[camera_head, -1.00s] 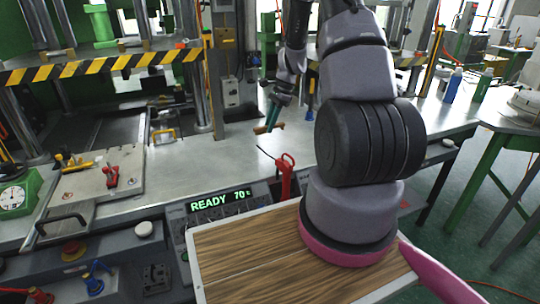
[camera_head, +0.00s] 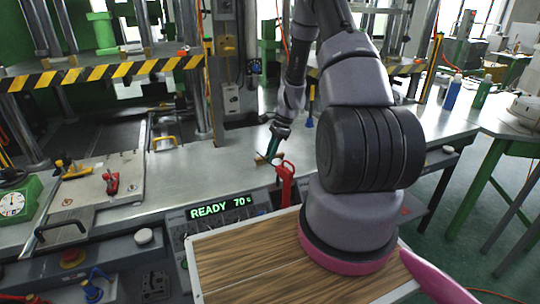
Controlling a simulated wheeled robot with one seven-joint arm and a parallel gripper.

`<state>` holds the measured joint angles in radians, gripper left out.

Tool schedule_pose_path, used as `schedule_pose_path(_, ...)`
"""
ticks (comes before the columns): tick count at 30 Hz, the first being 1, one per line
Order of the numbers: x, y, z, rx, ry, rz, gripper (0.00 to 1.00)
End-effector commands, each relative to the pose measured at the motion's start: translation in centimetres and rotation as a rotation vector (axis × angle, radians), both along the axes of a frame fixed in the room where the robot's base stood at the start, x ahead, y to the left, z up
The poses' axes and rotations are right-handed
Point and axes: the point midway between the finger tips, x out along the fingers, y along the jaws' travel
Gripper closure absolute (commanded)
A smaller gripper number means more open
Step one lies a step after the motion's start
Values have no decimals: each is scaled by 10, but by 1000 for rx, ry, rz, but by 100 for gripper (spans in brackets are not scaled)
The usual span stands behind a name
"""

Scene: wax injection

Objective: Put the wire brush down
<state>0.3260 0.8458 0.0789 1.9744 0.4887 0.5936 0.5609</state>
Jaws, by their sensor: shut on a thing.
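My gripper (camera_head: 272,148) is shut on the wire brush (camera_head: 261,158), a small thing with a brown wooden part. It holds the brush low over the grey steel bench top (camera_head: 215,165), just behind a red can. I cannot tell whether the brush touches the bench. The brush is small in this view and partly hidden by the gripper and the can, so its bristles do not show clearly.
The red can (camera_head: 285,182) with a thin spout stands close in front of the brush. Bare bench lies left of the brush.

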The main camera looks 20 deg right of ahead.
Motion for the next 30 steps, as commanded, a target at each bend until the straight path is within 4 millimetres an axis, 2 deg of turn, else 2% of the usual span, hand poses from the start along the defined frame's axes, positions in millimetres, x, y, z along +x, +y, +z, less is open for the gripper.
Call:
schedule_pose_path(2, 0, 0, -2, 0, 1, 0, 100)
schedule_pose_path(3, 0, 0, -2, 0, 0, 0, 67)
schedule_pose_path(4, 0, 0, -2, 0, 0, 0, 56)
schedule_pose_path(5, 0, 0, -2, 0, 0, 0, 49)
schedule_pose_path(17, 0, -1, 4, -1, -1, 0, 49)
schedule_pose_path(20, 1, -7, 17, -2, -4, 1, 49)
schedule_pose_path(30, 0, -32, 84, -1, -2, 0, 49)
